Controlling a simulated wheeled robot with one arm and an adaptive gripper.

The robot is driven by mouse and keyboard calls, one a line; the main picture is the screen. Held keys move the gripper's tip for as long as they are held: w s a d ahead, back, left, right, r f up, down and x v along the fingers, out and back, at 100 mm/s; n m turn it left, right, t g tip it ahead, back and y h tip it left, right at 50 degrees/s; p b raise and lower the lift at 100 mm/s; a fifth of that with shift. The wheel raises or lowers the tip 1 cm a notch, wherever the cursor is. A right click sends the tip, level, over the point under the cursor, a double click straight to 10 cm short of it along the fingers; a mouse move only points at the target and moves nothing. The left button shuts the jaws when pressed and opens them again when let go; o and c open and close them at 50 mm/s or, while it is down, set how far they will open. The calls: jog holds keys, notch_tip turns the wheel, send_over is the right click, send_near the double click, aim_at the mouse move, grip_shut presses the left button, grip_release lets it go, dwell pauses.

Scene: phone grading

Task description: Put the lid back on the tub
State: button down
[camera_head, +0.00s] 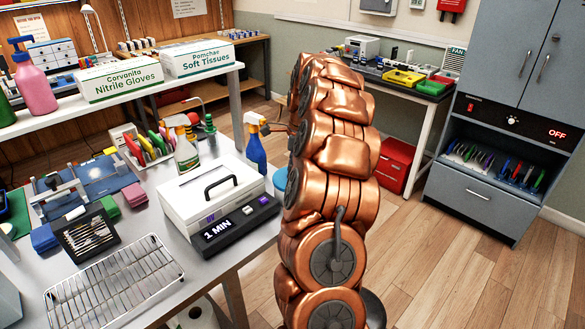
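My copper arm rises through the middle of the view and hides what is behind it. A small blue rounded edge (280,171) shows at the table's right side, just left of my arm. It may be part of the tub or its lid, but most of it is covered and I cannot tell which. No other tub or lid can be clearly picked out.
A white box with a black handle (211,193) and a "1 MIN" panel stands on the metal table, left of my arm. Spray bottles (254,148) stand behind it. A wire rack (115,285) lies at the front left. Open floor (455,265) is on the right.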

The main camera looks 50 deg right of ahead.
dwell(0.9)
jog(key=shift+c, duration=2)
grip_release()
jog(key=shift+r, duration=0.1)
jog(key=shift+r+p, duration=0.85)
jog(key=shift+r, duration=2.55)
grip_shut()
jog(key=shift+f+b, duration=1.25)
jog(key=shift+f, duration=1.55)
